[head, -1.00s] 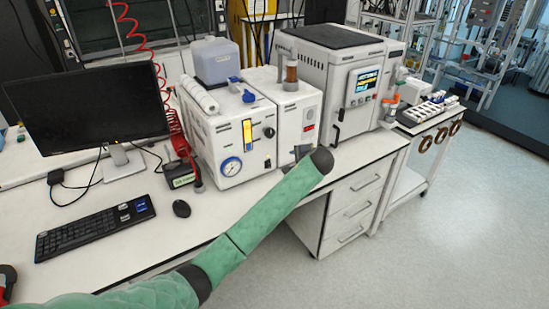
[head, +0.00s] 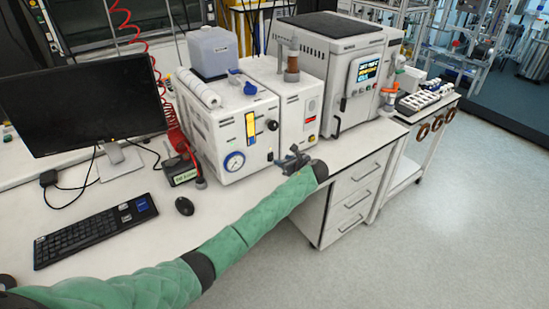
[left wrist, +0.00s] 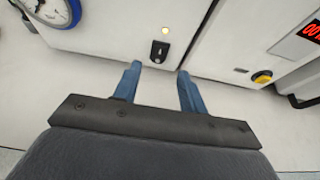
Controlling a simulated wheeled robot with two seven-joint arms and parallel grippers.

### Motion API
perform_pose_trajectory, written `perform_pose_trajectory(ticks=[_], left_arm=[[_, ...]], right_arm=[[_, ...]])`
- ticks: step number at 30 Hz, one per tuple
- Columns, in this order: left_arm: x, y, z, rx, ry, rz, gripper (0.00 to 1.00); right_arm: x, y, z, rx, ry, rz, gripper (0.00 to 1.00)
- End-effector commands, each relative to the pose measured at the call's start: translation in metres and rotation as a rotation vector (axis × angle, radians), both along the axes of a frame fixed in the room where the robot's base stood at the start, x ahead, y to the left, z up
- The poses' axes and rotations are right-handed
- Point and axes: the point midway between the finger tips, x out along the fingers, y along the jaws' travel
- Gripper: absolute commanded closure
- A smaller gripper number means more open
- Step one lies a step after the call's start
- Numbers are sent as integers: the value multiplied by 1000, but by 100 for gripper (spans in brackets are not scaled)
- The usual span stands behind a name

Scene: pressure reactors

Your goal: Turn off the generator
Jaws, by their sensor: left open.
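A white boxy unit (head: 229,138), which I take to be the generator, stands on the bench with a round gauge, a yellow flow tube and a black knob on its front. In the left wrist view its front panel (left wrist: 110,42) shows a small black switch (left wrist: 159,51) below a lit round lamp (left wrist: 165,30). My left gripper (head: 294,160) is in front of the units near the bench's front edge. In the left wrist view its blue fingers (left wrist: 158,70) are open and empty, pointing at the panel just below the switch. My right gripper is out of view.
A narrower white unit (head: 299,116) with a red display stands right beside it, then a larger one with a screen (head: 368,70). A monitor (head: 85,85), keyboard (head: 95,230) and mouse (head: 184,206) are on the left. Bare bench lies before the unit.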

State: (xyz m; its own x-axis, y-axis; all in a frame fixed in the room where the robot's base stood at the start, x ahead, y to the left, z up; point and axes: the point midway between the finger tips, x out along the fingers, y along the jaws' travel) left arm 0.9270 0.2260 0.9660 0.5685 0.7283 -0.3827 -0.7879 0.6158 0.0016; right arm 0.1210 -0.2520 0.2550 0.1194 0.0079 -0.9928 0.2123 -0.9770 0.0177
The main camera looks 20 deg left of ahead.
Motion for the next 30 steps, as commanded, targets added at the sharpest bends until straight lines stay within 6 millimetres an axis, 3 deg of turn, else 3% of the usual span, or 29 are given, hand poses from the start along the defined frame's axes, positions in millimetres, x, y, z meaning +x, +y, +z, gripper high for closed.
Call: perform_pose_trajectory(ticks=[12,18,29,30], left_arm=[[29,39,-16,0,2,1,58],[40,51,-25,-1,1,1,58],[43,55,-29,-2,-1,1,58],[43,55,-29,-2,-1,1,62]], right_arm=[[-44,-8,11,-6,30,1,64],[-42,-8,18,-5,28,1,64],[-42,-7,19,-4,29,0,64],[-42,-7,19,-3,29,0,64]])
